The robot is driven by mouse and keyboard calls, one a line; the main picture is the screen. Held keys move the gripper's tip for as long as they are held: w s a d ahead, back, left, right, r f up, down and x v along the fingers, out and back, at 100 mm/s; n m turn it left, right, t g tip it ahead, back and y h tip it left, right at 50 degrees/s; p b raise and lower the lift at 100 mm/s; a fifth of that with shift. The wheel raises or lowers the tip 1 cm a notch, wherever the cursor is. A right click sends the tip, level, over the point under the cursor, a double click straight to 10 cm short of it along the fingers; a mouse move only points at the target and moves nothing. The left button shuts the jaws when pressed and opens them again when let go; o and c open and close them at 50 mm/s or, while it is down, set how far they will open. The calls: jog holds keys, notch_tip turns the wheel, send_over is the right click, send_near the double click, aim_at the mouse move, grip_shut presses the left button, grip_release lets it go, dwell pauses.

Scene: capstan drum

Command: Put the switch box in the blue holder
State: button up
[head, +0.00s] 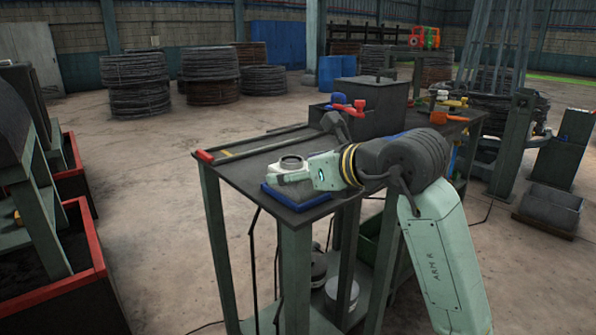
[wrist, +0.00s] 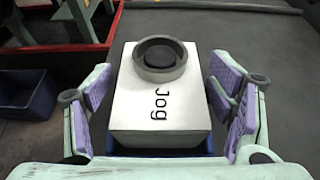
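The switch box (wrist: 160,107) is white, marked "Jog", with a dark round button in a grey collar on top. It also shows in the head view (head: 290,167) near the table's front corner. The blue holder (head: 296,204) is a low rim at that corner; a strip of it shows below the box in the wrist view (wrist: 205,146). The box is at the holder; I cannot tell whether it sits fully down inside. My gripper (wrist: 160,80) is open, its purple-padded fingers on either side of the box with gaps showing. In the head view the gripper partly hides the box.
The dark table (head: 240,172) has a red-ended bar (head: 240,153) along its back. A dark box (head: 372,103) and red clamp-like parts stand behind my arm. Red-edged bins (head: 75,250) are at the left, across open floor.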

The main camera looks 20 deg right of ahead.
jog(key=shift+r, duration=0.1)
jog(key=shift+r+p, duration=0.25)
jog(key=shift+p, duration=0.15)
jog(key=b+v, duration=0.3)
jog(key=v, duration=0.9)
jog(key=shift+a+f, duration=0.1)
jog(key=shift+f, duration=0.05)
